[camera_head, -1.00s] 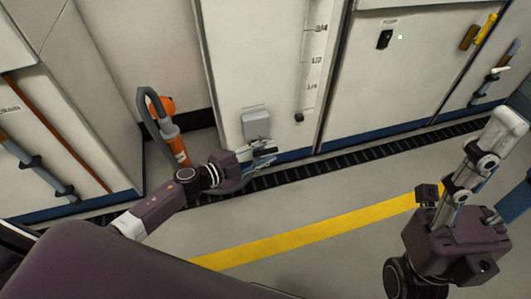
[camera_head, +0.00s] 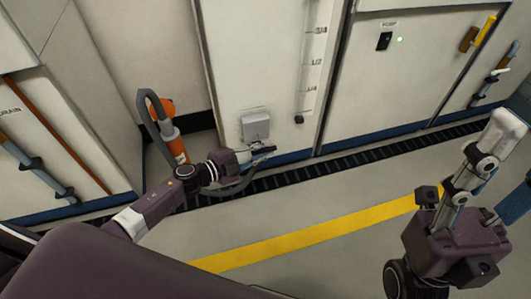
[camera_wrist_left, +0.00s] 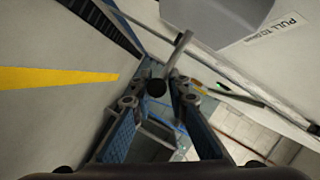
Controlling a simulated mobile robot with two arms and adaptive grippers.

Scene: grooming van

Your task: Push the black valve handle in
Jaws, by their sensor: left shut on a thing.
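A grey valve box (camera_head: 256,125) sits low on a pale wall panel, and it shows at the top of the left wrist view (camera_wrist_left: 215,15). The black valve handle (camera_wrist_left: 157,88) shows as a dark round end between my left fingers, near a grey rod. My left gripper (camera_head: 262,151) is just below the box, its fingers shut on the handle, which they mostly hide in the head view. My right gripper (camera_head: 512,160) is at the right, away from the valve, with its fingers apart and empty.
An orange cylinder with a grey hose (camera_head: 173,140) stands left of the valve, close to my left arm. A dark floor grating (camera_head: 345,163) runs along the wall base. A yellow stripe (camera_head: 310,236) crosses the clear floor. A level gauge (camera_head: 313,60) is above right.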

